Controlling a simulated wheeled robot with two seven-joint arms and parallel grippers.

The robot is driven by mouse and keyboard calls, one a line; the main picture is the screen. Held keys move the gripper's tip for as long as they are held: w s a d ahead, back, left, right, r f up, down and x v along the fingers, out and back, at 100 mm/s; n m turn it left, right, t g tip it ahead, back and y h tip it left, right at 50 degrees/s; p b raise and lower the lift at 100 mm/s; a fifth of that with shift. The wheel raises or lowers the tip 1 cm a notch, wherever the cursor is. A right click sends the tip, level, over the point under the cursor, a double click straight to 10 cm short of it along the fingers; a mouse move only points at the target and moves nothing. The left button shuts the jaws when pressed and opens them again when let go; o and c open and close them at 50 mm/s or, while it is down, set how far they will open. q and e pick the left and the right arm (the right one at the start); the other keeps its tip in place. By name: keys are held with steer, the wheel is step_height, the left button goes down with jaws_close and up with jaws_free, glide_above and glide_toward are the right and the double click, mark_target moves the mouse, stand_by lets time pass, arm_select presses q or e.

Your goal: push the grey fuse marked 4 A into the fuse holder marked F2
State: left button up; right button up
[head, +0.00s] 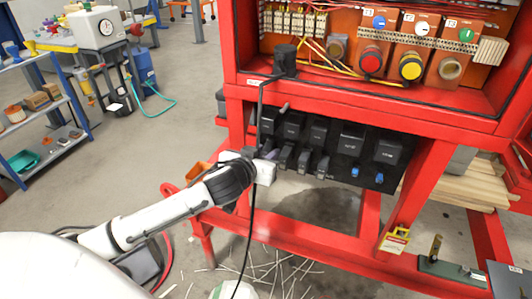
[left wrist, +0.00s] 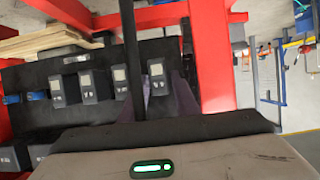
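The black fuse panel (head: 338,176) hangs under the red cabinet, with a row of black holders and several grey blocks below them. In the left wrist view the panel (left wrist: 25,78) appears turned over, with several grey blocks such as this one (left wrist: 88,86). The markings are too small to read, so I cannot tell which is F2 or the 4 A fuse. My left gripper (head: 268,160) is at the panel's left end. Its fingers are mostly hidden or dark, and I cannot tell whether it holds anything. My right gripper is not in view.
A thin black rod (head: 260,108) runs down close beside my left gripper from a black block on the cabinet sill. Blue pieces (head: 355,173) sit at the panel's right side. Red frame posts (head: 369,220) stand below. A blue shelf (head: 65,105) stands far left, with open floor between.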

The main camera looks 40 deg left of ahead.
arm_select(q)
steer(key=shift+w+f, duration=0.1)
steer(key=shift+w, duration=0.05)
jaws_close()
steer(key=shift+s+d+p, duration=0.2)
steer(key=shift+s+p, duration=0.15)
steer(key=shift+s, duration=0.45)
steer(key=shift+s+d+p, duration=0.2)
steer(key=shift+s+p, duration=0.1)
steer(key=shift+s, duration=0.5)
stand_by(0.8)
steer(key=shift+s+d+p, duration=0.2)
steer(key=shift+s+p, duration=0.05)
steer(key=shift+s, duration=0.55)
steer(key=shift+s+d+p, duration=0.15)
steer(key=shift+s+p, duration=0.1)
steer(key=shift+s, duration=0.55)
